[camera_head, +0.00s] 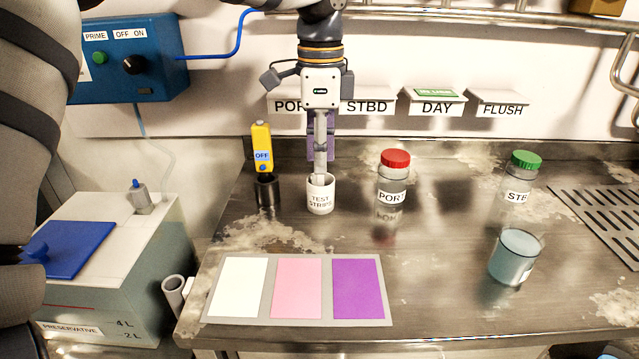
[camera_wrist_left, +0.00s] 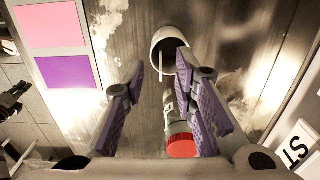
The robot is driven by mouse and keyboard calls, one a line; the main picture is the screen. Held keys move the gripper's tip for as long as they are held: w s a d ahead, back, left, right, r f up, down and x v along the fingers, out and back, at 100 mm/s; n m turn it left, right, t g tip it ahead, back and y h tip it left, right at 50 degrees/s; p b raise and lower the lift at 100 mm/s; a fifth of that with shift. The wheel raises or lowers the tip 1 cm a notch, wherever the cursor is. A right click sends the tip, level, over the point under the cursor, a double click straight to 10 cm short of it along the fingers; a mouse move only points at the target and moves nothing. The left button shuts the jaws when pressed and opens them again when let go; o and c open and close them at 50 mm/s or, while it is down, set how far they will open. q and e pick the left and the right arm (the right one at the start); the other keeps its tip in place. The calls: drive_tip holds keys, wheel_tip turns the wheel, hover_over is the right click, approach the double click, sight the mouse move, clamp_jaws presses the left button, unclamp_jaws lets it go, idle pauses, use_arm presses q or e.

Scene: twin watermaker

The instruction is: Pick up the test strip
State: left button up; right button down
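The test strip (camera_wrist_left: 161,62) shows in the left wrist view as a thin pale strip at the mouth of a white cup. The cup (camera_head: 320,197), labelled TEST STRIPS, stands on the metal counter; it also shows in the left wrist view (camera_wrist_left: 157,38). My left gripper (camera_head: 320,168) points down just above the cup in the head view. In the left wrist view its purple-padded fingers (camera_wrist_left: 160,66) are apart, with the strip seen between their tips. I cannot tell whether a finger touches the cup or strip.
A black holder (camera_head: 267,191) with a yellow device (camera_head: 262,146) stands left of the cup. A red-capped PORT bottle (camera_head: 391,190) stands right, then a green-capped bottle (camera_head: 519,185) and a beaker (camera_head: 515,258). A colour card (camera_head: 297,323) lies in front.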

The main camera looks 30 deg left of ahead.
use_arm(q)
drive_tip(key=shift+f, duration=0.9)
drive_tip(key=shift+w, duration=0.1)
clamp_jaws()
drive_tip(key=shift+r, duration=0.1)
